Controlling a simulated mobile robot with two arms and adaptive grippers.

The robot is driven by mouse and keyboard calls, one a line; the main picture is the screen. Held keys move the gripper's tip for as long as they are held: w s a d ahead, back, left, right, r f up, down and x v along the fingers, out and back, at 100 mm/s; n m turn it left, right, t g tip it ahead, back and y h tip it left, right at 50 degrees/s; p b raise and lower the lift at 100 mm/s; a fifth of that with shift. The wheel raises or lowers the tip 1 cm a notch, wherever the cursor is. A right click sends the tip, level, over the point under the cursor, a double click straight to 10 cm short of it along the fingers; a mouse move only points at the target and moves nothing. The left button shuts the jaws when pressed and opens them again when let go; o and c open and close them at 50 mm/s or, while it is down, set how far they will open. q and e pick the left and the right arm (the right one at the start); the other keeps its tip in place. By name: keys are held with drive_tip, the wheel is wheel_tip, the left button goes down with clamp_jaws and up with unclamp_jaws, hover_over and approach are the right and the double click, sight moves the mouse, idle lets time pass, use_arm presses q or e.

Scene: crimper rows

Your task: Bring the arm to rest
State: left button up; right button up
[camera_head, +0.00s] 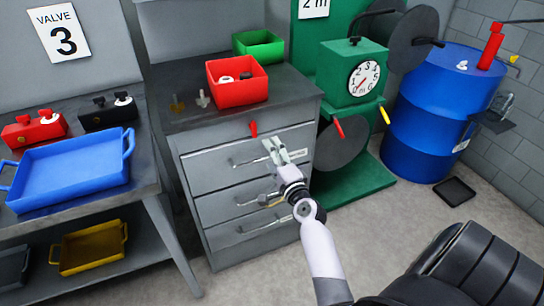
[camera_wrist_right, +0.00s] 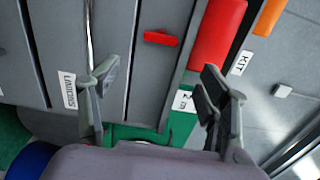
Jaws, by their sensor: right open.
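My right gripper (camera_head: 278,152) is in front of the grey drawer cabinet (camera_head: 195,170), near the top drawer. Its two fingers are apart in the right wrist view (camera_wrist_right: 157,90), with nothing between them. In the head view the arm reaches up from the lower edge. A red tag (camera_head: 253,129) is on the cabinet front just left of and above the fingertips; it also shows in the right wrist view (camera_wrist_right: 161,39). I cannot tell whether the gripper touches the cabinet. My left gripper is not in view.
A red bin (camera_head: 238,92) and a green bin (camera_head: 260,51) stand on the cabinet. A blue tray (camera_head: 70,178) lies on the left bench. A green machine with a dial (camera_head: 363,78) and a blue drum (camera_head: 425,130) stand right. A black tray (camera_head: 455,191) lies on open floor.

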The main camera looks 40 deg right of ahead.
idle(0.4)
drive_tip(key=s+a+f+n+g+y, duration=0.1)
drive_tip(key=s+a+f+n+g, duration=0.25)
drive_tip(key=f, duration=0.75)
drive_tip(key=s+a+f+n+g+y, duration=0.2)
drive_tip(key=s+a+f+n, duration=0.25)
drive_tip(key=f, duration=0.65)
drive_tip(key=s+a+f+n+g+y, duration=0.1)
drive_tip(key=s+a+f+n+g, duration=0.3)
drive_tip(key=f, duration=0.7)
drive_tip(key=s+a+f+n+g+y, duration=0.15)
drive_tip(key=s+a+f+n, duration=0.3)
drive_tip(key=s+f, duration=0.8)
drive_tip(key=s+f+n+g, duration=0.2)
drive_tip(key=s+f+n, duration=0.1)
drive_tip(key=s, duration=0.9)
drive_tip(key=s+f+n+g+h, duration=0.1)
drive_tip(key=s+f+n+g, duration=0.2)
drive_tip(key=s, duration=0.9)
wheel_tip(320, 180, down, 2)
drive_tip(key=shift+s+n, duration=0.15)
drive_tip(key=shift+n, duration=0.4)
